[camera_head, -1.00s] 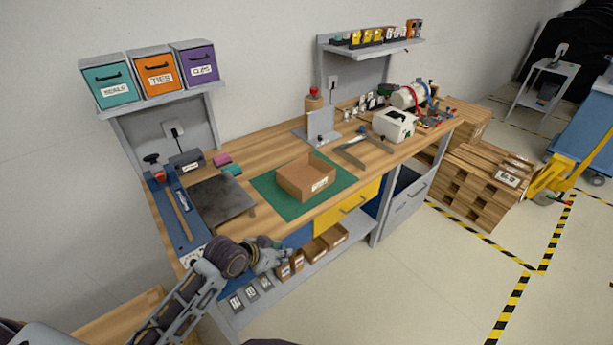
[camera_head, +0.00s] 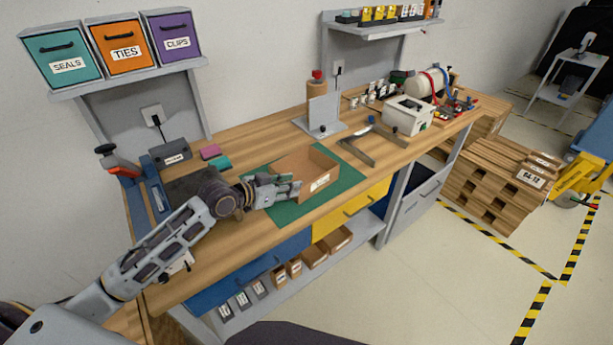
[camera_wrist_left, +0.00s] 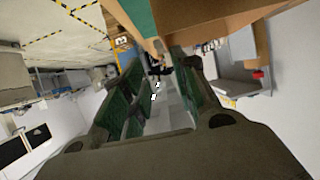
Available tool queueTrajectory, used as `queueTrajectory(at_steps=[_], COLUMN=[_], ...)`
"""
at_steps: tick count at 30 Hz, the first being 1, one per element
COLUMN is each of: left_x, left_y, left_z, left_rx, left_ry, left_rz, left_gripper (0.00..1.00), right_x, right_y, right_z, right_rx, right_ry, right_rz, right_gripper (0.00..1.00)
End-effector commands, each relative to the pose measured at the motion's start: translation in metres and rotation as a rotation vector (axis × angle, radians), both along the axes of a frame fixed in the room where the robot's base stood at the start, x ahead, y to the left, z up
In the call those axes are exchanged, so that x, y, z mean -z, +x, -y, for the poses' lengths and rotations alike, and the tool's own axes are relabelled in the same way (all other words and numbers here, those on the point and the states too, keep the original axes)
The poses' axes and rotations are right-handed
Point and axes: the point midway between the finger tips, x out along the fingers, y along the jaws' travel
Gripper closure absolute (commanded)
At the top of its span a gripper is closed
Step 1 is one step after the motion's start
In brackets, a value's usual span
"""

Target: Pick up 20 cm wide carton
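The open brown carton (camera_head: 318,184) with a white label on its front sits on the green mat (camera_head: 290,211) on the workbench. My left gripper (camera_head: 292,188) is at the carton's left front side, very close to it; I cannot tell whether it touches. In the left wrist view its two fingers (camera_wrist_left: 160,75) stand apart with an empty-looking gap between them. The carton (camera_wrist_left: 215,14) fills the top of that view, beyond the fingertips. My right gripper is not in view.
A dark plate (camera_head: 192,190) lies under my left arm. Teal, orange and purple bins (camera_head: 122,48) sit on the shelf at left. The bench's front right strip is clear.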

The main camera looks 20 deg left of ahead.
Motion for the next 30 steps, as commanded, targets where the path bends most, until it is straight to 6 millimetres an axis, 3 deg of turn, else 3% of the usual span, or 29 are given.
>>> queueTrajectory(at_steps=[16, 30], left_x=[0.0, 0.011], left_y=[0.004, 0.029], left_z=[-0.001, 0.015], left_rx=[-0.001, -0.001], left_ry=[-0.005, -0.006], left_rz=[0.009, 0.009], left_gripper=[0.71, 0.71], right_x=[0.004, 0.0], right_y=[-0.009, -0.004], right_z=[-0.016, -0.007], right_rx=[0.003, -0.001], right_ry=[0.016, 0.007], right_rz=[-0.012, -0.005], right_gripper=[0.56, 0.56])
